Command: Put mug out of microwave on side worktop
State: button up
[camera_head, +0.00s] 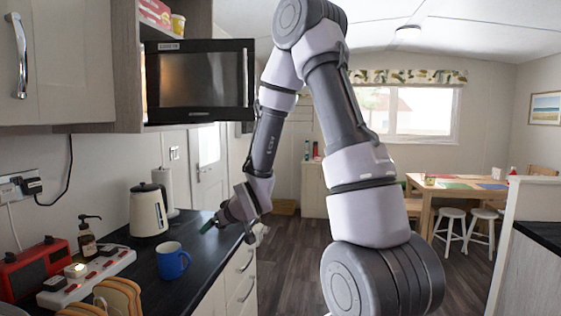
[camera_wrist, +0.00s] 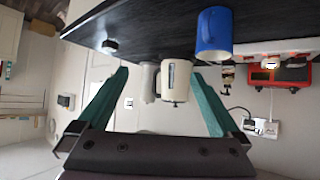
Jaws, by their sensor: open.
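A blue mug (camera_head: 172,260) stands upright on the dark worktop (camera_head: 146,285) at the lower left, in front of the kettle. In the wrist view, which is upside down, the mug (camera_wrist: 213,34) shows at the top, beyond the right finger. My gripper (camera_head: 209,225) is low over the far part of the worktop, apart from the mug. Its two green fingers (camera_wrist: 160,73) are spread with nothing between them. The black microwave (camera_head: 198,84) is in the upper cabinet; I cannot tell how far its door is open, and its inside is hidden.
A cream kettle (camera_head: 148,211) and a paper roll (camera_head: 163,186) stand behind the mug. A soap bottle (camera_head: 87,240), a power strip (camera_head: 88,277), a red toaster (camera_head: 35,268) and bread slices (camera_head: 119,297) crowd the left. Worktop right of the mug is clear.

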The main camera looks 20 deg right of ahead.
jog(key=s+d+r+m+h, duration=0.1)
jog(key=s+d+r, duration=0.15)
jog(key=r, duration=0.25)
jog(key=s+d+r+m+h, duration=0.1)
jog(key=d+r, duration=0.2)
jog(key=r, duration=0.2)
jog(key=s+d+r+m+g, duration=0.1)
jog(key=s+r+m, duration=0.1)
jog(key=s+r, duration=0.2)
jog(key=s+d+r+m+g, duration=0.1)
jog(key=s+r, duration=0.4)
jog(key=s, duration=0.6)
jog(key=s+d+r+m+g, duration=0.1)
jog(key=s+d+r+m, duration=0.1)
jog(key=s, duration=0.5)
notch_tip(320, 180, up, 2)
jog(key=shift+s+d+r+m+y, duration=0.15)
jog(key=shift+d+r+m+y, duration=0.1)
jog(key=shift+m+y, duration=0.2)
